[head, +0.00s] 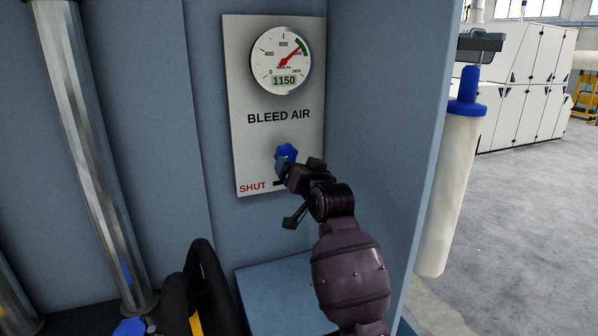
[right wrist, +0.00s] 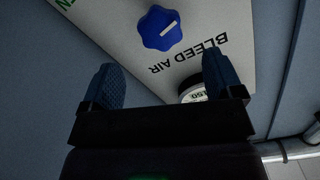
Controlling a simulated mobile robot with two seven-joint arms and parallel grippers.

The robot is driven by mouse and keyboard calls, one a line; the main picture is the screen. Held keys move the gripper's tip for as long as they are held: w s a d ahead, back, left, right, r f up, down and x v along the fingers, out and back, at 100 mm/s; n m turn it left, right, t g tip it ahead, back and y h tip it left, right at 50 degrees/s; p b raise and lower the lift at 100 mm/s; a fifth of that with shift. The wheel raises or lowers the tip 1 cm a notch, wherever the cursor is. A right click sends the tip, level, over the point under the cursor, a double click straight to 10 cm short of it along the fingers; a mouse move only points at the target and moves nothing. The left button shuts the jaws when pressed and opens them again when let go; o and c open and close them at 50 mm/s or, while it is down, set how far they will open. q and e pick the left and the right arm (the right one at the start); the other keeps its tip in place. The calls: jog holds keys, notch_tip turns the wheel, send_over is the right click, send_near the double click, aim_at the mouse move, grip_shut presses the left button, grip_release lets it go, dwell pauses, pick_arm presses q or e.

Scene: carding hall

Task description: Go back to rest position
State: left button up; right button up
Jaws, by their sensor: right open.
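The blue star-shaped knob (head: 287,151) sits on the grey "BLEED AIR" panel (head: 250,150), above the red word SHUT. My right gripper (head: 291,172) is just in front of the knob and hides part of its lower side. In the right wrist view the gripper (right wrist: 160,82) is open, with nothing between its blue fingertips. There the knob (right wrist: 159,28) lies beyond the fingertips, apart from them, and its white mark shows. My left gripper is not in view.
A round gauge (head: 281,61) above the knob reads 1150. A blue wall (head: 385,120) stands close to the right of the panel. A metal column (head: 90,150) is at left, and a blue ledge (head: 280,290) lies below. Open floor (head: 530,220) shows at far right.

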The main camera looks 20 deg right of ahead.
dwell(0.5)
jog(key=s+d+f+n+g, duration=0.2)
jog(key=s+f+g, duration=0.1)
jog(key=s+f, duration=1.6)
jog(key=s+d+f+n+g+b, duration=0.1)
jog(key=s+d+f+n+g, duration=0.1)
jog(key=s+f, duration=1.7)
notch_tip(320, 180, down, 4)
jog(key=shift+s+d+r+n+g+h, duration=0.15)
jog(key=shift+s+r+n+g+h, duration=0.1)
jog(key=shift+s+n+g+h, duration=0.35)
jog(key=shift+w, duration=0.25)
dwell(0.6)
